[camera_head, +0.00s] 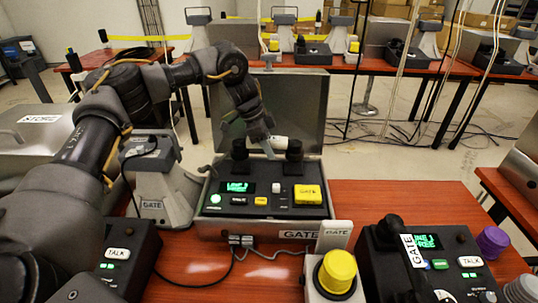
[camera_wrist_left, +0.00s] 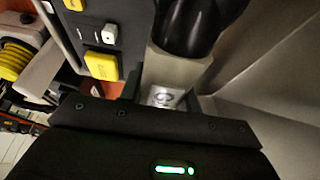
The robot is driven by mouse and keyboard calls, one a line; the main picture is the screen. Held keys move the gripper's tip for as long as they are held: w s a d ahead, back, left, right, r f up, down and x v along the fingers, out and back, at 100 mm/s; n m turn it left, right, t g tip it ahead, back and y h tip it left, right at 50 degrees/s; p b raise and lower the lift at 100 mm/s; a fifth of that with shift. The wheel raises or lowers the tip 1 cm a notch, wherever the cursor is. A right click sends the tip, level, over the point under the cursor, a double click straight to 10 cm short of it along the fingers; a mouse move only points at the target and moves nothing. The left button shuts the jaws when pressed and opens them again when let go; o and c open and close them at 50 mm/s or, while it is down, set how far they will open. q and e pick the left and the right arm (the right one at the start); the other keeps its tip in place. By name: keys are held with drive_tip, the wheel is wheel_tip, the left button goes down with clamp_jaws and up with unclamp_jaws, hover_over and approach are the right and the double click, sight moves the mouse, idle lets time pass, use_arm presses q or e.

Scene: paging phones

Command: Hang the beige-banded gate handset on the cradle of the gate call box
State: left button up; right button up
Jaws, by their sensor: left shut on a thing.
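The gate call box (camera_head: 258,207) is an open metal case with a black panel, a lit green display, a yellow GATE button (camera_head: 307,194) and a GATE label on its front. The handset's beige band (camera_head: 282,142) shows at the back of the panel, between black ends (camera_head: 294,150). My left gripper (camera_head: 268,148) reaches down from above and is shut on the handset at this band. In the left wrist view, the band (camera_wrist_left: 178,72) runs from the jaws to one black end (camera_wrist_left: 198,22). The cradle is mostly hidden; I cannot tell whether the handset touches it. My right gripper is out of view.
The raised lid (camera_head: 305,95) stands close behind the handset. A grey GATE-labelled stand (camera_head: 160,187) is left of the box. Cables lie before the box.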

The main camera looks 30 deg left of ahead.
use_arm(q)
drive_tip(key=shift+w+a+f, duration=0.25)
drive_tip(key=shift+w+f, duration=0.25)
drive_tip(key=shift+f, duration=0.2)
wheel_tip(320, 180, down, 2)
drive_tip(key=shift+w+f, duration=0.1)
drive_tip(key=shift+f, duration=0.5)
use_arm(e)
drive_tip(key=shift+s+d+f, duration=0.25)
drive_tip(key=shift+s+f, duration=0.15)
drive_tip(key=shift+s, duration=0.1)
use_arm(q)
drive_tip(key=o, duration=1.1)
drive_tip(key=shift+f, duration=0.1)
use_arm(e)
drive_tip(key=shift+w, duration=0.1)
